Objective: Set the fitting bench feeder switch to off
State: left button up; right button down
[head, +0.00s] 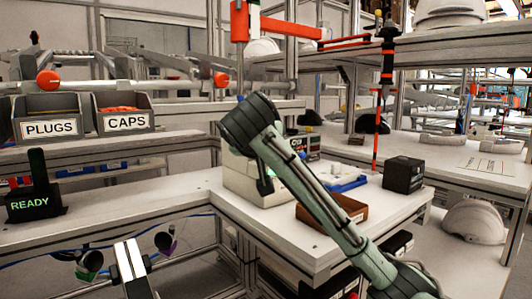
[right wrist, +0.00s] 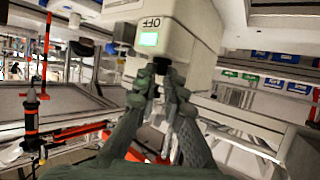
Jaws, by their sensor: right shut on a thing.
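The feeder is a pale box (head: 240,180) on the bench, partly hidden behind my right arm in the head view. In the right wrist view its pale housing (right wrist: 190,32) appears upside down, with an OFF label (right wrist: 150,22) beside a lit green window (right wrist: 148,39). A small dark switch part (right wrist: 162,66) shows at the housing's edge, between my right fingertips. My right gripper (right wrist: 165,80) is shut on it; the fingers hide most of it, so its position is unclear. In the head view my right wrist hides the fingertips.
On the bench (head: 290,240) stand a brown tray (head: 345,212), a blue item (head: 348,184) and a black box (head: 403,174). PLUGS (head: 48,128) and CAPS (head: 126,122) bins and a READY display (head: 32,203) are left. A white helmet shell (head: 474,222) sits right.

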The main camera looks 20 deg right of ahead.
pick_arm(q)
jog(key=shift+a, duration=0.1)
pick_arm(e)
jog(key=shift+w+a+m+g+h, duration=0.25)
jog(key=shift+m+g+h, duration=1.1)
jog(key=shift+m, duration=0.3)
jog(key=shift+w+a+m+g+h, duration=0.25)
jog(key=shift+m+g+h, duration=1.1)
jog(key=shift+m, duration=0.35)
jog(key=shift+w+a+m+g+h, duration=0.25)
jog(key=shift+m+g+h, duration=1.05)
jog(key=shift+m, duration=0.35)
pick_arm(q)
jog(key=shift+s, duration=0.2)
pick_arm(e)
jog(key=c, duration=1.7)
grip_release()
pick_arm(q)
jog(key=shift+s+f, duration=0.15)
jog(key=shift+s, duration=0.3)
pick_arm(e)
jog(key=shift+o, duration=0.4)
